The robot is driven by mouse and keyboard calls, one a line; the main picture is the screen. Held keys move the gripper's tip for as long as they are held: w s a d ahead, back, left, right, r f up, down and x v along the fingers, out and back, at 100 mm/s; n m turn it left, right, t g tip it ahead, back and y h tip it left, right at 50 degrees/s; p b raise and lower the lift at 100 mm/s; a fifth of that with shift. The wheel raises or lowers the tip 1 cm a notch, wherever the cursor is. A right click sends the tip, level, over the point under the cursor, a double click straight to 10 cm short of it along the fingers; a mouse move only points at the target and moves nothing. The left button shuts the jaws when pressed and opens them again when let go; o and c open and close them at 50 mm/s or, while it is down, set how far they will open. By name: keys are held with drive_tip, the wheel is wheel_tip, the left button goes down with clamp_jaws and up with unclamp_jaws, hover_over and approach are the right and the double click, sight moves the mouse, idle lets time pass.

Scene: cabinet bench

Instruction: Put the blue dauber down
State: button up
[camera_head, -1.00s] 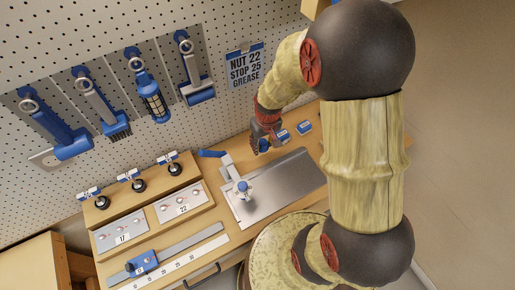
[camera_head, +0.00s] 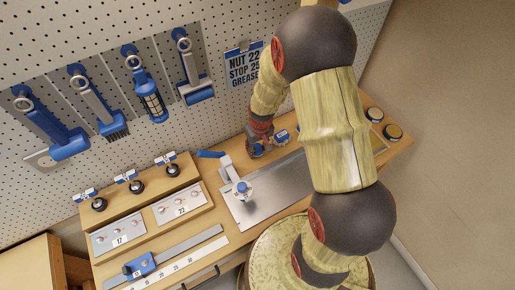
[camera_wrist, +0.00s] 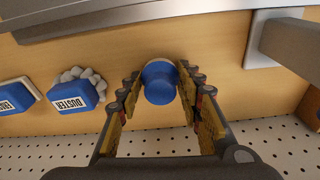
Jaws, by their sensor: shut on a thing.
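The blue dauber (camera_wrist: 159,83) is a round blue knob between my fingers in the wrist view. My gripper (camera_wrist: 158,88) is shut on it. In the head view my gripper (camera_head: 259,141) is low over the back of the wooden bench, with the dauber (camera_head: 257,151) at its tip, partly hidden. The dauber's lower end is hidden, so I cannot tell whether it touches the bench.
A blue block marked DUSTER (camera_wrist: 77,95) and another blue block (camera_wrist: 15,96) lie to the left in the wrist view. A metal plate (camera_head: 283,186) with a blue-handled clamp (camera_head: 226,168) is close by.

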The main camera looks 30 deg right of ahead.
drive_tip(key=shift+s+f+b, duration=0.15)
drive_tip(key=shift+f+b, duration=0.2)
drive_tip(key=shift+f, duration=0.15)
drive_tip(key=o, duration=1.1)
drive_tip(key=shift+f, duration=0.1)
wheel_tip(320, 180, up, 13)
drive_tip(key=s+p, duration=0.1)
drive_tip(key=p, duration=0.2)
wheel_tip(320, 180, up, 16)
drive_tip(key=t, duration=0.2)
hover_over(259, 149)
drive_tip(key=s+a, duration=0.5)
drive_tip(key=s+a+r+n+t, duration=0.1)
drive_tip(key=s+a+r, duration=0.3)
drive_tip(key=s+r, duration=0.6)
drive_tip(key=shift+s+a+t, duration=0.35)
drive_tip(key=shift+s+t, duration=0.25)
drive_tip(key=shift+s, duration=0.45)
